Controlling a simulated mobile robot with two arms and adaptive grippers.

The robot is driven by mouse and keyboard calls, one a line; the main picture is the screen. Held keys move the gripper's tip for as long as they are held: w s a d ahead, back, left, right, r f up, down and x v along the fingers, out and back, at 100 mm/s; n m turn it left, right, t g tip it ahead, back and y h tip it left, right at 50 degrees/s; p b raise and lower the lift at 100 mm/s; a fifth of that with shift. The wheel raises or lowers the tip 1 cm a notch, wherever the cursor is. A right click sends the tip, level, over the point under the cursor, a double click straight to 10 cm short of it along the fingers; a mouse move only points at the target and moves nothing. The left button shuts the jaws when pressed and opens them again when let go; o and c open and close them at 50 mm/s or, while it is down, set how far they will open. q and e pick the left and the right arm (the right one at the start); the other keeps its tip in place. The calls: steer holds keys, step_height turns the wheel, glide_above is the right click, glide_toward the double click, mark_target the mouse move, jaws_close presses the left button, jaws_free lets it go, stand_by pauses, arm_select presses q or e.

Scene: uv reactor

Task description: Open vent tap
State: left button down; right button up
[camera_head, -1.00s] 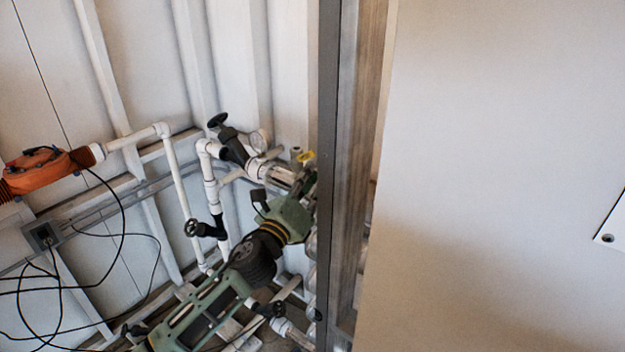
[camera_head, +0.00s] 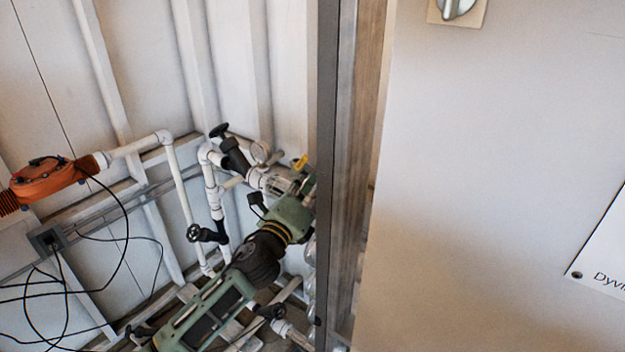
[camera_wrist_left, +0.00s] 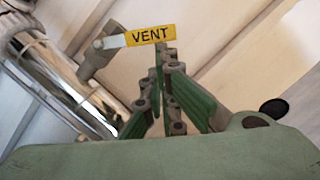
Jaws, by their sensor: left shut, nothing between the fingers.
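The vent tap shows in the left wrist view as a grey fitting (camera_wrist_left: 97,58) with a pale lever carrying a yellow VENT label (camera_wrist_left: 150,36). In the head view its yellow label (camera_head: 300,162) is a small patch beside the grey post. My left gripper (camera_wrist_left: 165,48) is shut and empty, its green fingers together. Its tips appear just below the label's right end; whether they touch is unclear. In the head view my left gripper (camera_head: 308,183) is small, close below the label and partly hidden by the post. My right gripper is not in view.
A grey post (camera_head: 327,180) stands just right of my left gripper. A large pale panel (camera_head: 480,180) with a knob (camera_head: 456,8) fills the right. White pipes (camera_head: 210,180) with black valves, an orange unit (camera_head: 45,180) and loose black cables are at left.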

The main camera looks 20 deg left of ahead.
arm_select(q)
steer(key=shift+w+a+r+n+p, duration=0.15)
steer(key=shift+a+r+n+p, duration=0.2)
steer(key=shift+r+p, duration=0.4)
steer(key=shift+w+a+r+n+p, duration=0.1)
steer(key=shift+a+r+n+p, duration=0.15)
steer(key=shift+r+n+p, duration=0.3)
steer(key=shift+r, duration=0.2)
steer(key=shift+s+a+f, duration=0.1)
steer(key=shift+a+f, duration=0.05)
